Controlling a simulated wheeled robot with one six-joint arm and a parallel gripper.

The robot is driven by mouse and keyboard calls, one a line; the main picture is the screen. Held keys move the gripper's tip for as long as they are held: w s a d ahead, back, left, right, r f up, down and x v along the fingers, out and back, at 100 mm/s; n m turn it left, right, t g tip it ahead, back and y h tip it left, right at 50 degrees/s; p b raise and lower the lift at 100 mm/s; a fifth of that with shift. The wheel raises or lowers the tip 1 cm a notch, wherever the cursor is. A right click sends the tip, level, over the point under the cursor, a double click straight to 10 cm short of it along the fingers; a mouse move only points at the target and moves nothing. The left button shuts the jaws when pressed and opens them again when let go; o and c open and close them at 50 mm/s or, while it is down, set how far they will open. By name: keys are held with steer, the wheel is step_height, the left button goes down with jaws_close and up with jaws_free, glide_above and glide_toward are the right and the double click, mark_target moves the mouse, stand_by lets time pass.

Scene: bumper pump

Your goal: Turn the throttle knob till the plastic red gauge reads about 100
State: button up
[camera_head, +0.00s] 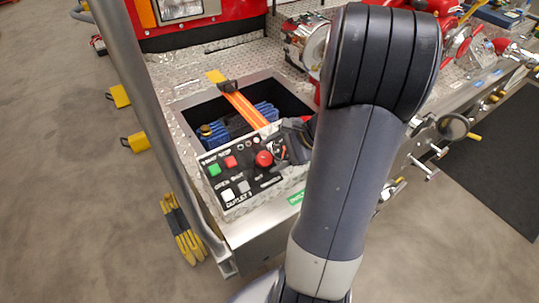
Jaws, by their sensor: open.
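The control panel (245,190) sits tilted on the front of the bumper, with small green, red and white buttons. A round red knob (263,158) stands out on its right half; I cannot tell whether it is the throttle knob. My gripper (281,152) is a dark shape just right of the red knob, over the panel's right side. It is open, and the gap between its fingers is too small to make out. My arm hides part of the panel's right end. I cannot make out the red gauge or any reading.
A recessed bay behind the panel holds a blue folded hose (238,122) under an orange strap (244,110). A silver rail (150,110) runs down the left. Red and metal fittings (512,48) line the right. The floor is open at left.

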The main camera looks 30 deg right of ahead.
steer(key=v, duration=0.8)
steer(key=shift+s+d+r, duration=0.2)
steer(key=shift+r, duration=0.05)
steer(key=x, duration=1)
steer(key=shift+w+a+f, duration=0.2)
steer(key=shift+a+f, duration=0.05)
steer(key=shift+a, duration=0.05)
